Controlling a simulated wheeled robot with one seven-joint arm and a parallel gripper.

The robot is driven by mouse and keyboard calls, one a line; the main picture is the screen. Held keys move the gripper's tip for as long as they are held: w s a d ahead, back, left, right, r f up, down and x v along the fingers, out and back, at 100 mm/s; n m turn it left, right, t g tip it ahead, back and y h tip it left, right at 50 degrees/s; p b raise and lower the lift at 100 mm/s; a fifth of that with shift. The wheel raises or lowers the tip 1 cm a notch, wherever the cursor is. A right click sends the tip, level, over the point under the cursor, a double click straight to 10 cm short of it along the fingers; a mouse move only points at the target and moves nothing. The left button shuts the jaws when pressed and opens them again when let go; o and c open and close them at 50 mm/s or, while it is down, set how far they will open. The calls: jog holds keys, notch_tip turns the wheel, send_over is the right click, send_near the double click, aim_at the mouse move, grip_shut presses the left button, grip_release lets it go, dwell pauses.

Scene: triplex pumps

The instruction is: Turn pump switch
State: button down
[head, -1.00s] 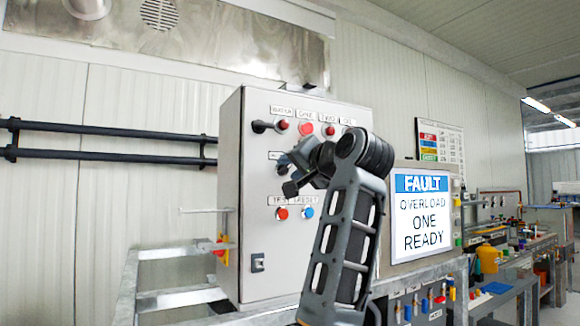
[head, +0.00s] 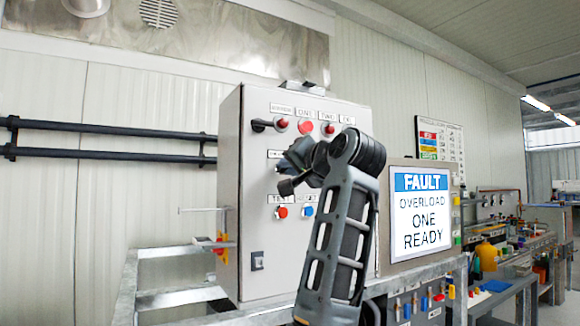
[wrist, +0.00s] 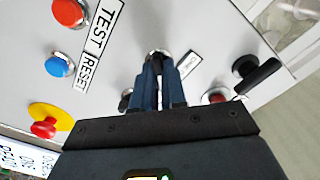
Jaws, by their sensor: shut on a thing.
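The grey control box (head: 250,210) stands at the middle of the head view with switches, lamps and buttons on its front. My gripper (head: 284,168) is at the middle row of this panel, and my arm covers part of it. In the wrist view, my blue-grey fingers (wrist: 158,78) are closed on a small switch (wrist: 157,52) whose silvery ring shows at the fingertips. The knob itself is mostly hidden between them. A small label (wrist: 188,64) lies beside the fingers; its text is too small to read surely.
A red TEST button (wrist: 68,12) and a blue RESET button (wrist: 59,65) are near the fingers. A yellow and red stop button (wrist: 45,120) and a black-handled switch (wrist: 255,75) sit further out. A screen (head: 421,215) reads FAULT, OVERLOAD, ONE, READY.

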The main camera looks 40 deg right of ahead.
jog(key=shift+n+p, duration=0.3)
jog(key=shift+n, duration=0.1)
jog(key=shift+w+a+n+p, duration=0.15)
jog(key=shift+n+p, duration=1.35)
jog(key=shift+n, duration=2.7)
jog(key=shift+s+a+n+p, duration=0.15)
jog(key=shift+n+p, duration=1.35)
jog(key=shift+n, duration=2.7)
jog(key=shift+w, duration=0.1)
jog(key=c, duration=1.2)
grip_release()
